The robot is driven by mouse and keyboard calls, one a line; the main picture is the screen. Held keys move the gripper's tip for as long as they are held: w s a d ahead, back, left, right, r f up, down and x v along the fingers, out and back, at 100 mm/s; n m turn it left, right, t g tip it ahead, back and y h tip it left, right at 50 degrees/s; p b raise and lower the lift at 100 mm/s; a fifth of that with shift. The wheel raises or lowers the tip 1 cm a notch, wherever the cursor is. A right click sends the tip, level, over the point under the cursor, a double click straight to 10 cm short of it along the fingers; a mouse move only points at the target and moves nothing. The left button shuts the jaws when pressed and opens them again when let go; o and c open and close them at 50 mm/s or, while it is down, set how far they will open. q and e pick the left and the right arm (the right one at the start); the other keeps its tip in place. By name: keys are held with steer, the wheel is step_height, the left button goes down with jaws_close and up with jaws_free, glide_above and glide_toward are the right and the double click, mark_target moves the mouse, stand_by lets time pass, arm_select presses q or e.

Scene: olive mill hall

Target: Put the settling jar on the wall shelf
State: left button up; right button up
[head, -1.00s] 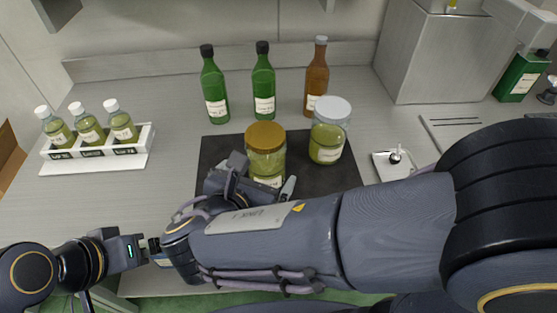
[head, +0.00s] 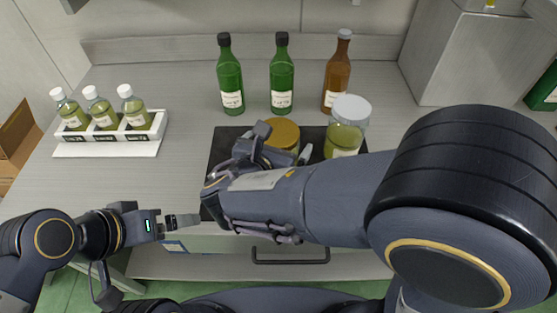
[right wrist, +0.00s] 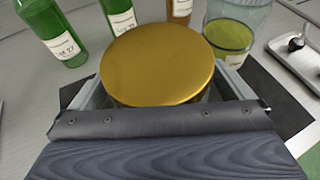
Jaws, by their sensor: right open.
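A glass jar with a gold lid (head: 283,133) stands on the dark mat, its body mostly hidden by my right arm. The lid fills the middle of the right wrist view (right wrist: 158,64). A second jar with a pale lid and yellow-green contents (head: 347,128) stands just right of it. I cannot tell from labels which is the settling jar. My right gripper (head: 283,146) is open, with one finger on either side of the gold-lidded jar; contact is not clear. My left gripper (head: 180,221) is low at the counter's front edge, holding nothing visible. No wall shelf is clearly visible.
Two green bottles (head: 230,80) (head: 281,80) and a brown bottle (head: 337,75) stand behind the dark mat (head: 222,150). A white rack (head: 107,146) of small bottles is at left. A steel box (head: 465,60) stands back right. The counter between rack and mat is clear.

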steer(key=c, duration=1.9)
steer(key=shift+r, duration=0.1)
steer(key=shift+c, duration=0.8)
